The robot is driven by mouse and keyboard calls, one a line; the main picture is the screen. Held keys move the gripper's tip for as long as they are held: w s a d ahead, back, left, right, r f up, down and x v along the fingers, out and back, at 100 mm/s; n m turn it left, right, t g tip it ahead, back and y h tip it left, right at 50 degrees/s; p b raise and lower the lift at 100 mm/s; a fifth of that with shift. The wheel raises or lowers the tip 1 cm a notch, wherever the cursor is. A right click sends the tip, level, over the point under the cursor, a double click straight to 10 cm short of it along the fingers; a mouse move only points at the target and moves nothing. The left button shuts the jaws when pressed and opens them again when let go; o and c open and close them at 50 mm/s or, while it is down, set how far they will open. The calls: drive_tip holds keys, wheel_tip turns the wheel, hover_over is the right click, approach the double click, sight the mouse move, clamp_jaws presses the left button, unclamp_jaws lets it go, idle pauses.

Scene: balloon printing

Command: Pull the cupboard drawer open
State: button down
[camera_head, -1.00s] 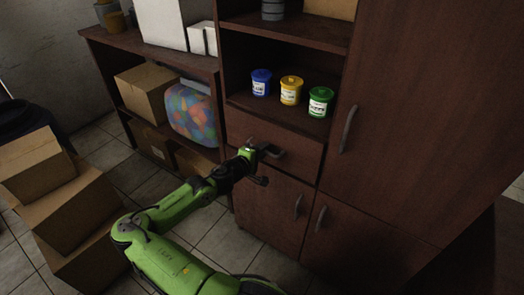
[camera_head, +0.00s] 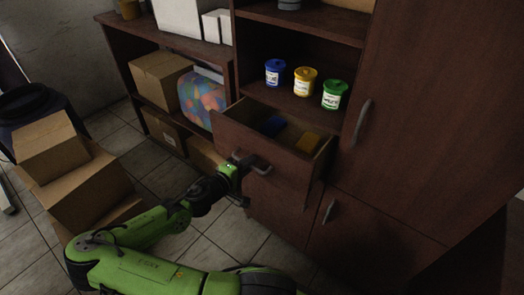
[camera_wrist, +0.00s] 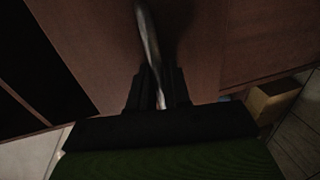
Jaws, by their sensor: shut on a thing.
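The cupboard drawer (camera_head: 262,152) stands pulled out of the dark brown cupboard (camera_head: 400,150), with its inside showing from above. My gripper (camera_head: 241,163) is at the drawer's front, shut on the curved metal handle (camera_head: 262,169). In the wrist view the handle (camera_wrist: 149,40) runs down between my two dark fingers (camera_wrist: 158,92), in front of the brown drawer front (camera_wrist: 85,45).
Blue (camera_head: 275,72), yellow (camera_head: 304,81) and green (camera_head: 335,94) tubs stand on the shelf above the drawer. Stacked cardboard boxes (camera_head: 90,187) stand on the floor at left. Tiled floor (camera_head: 215,240) shows between them and the cupboard.

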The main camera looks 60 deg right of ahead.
drive_tip(key=f+v, duration=0.2)
drive_tip(key=v, duration=1)
drive_tip(key=shift+a+f, duration=0.15)
drive_tip(key=shift+a, duration=0.2)
drive_tip(key=c, duration=1.3)
unclamp_jaws()
drive_tip(key=shift+o, duration=0.2)
drive_tip(key=p+v, duration=0.3)
drive_tip(key=v, duration=1.2)
drive_tip(key=shift+a, duration=0.3)
drive_tip(key=shift+w, duration=0.15)
